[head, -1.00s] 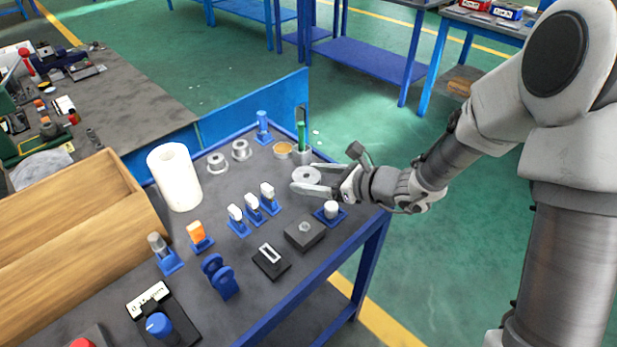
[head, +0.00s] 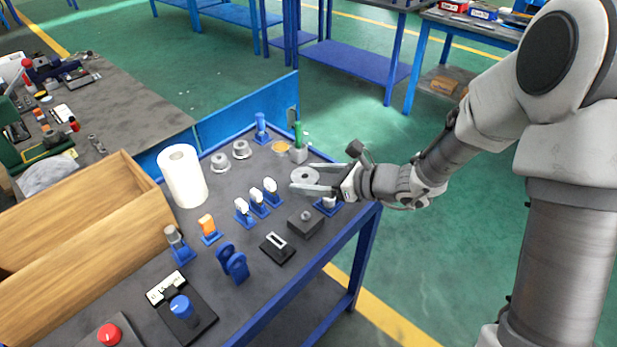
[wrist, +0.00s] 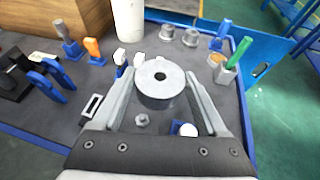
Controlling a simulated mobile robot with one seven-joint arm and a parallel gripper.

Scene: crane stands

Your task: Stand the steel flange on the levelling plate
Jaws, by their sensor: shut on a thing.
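The steel flange (head: 304,175) is a grey ring-shaped disc with a centre hole. My gripper (head: 300,178) is shut on its sides and holds it above the table. In the wrist view the flange (wrist: 160,84) sits between the two fingers with its flat face up and its thick rim showing. A dark square block with a small round stud on top (head: 305,224), probably the levelling plate, stands on the table below and nearer the front edge. In the wrist view only its stud (wrist: 142,120) shows clearly, between the fingers, apart from the flange.
A white-topped blue stand (head: 327,205) is partly hidden under my gripper. Several blue stands with white pieces (head: 257,199) lie left of the block. A black slotted holder (head: 277,247) is beside it. Two grey flanged parts (head: 241,149), a white roll (head: 183,175) and a green-handled tool (head: 298,140) stand farther back.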

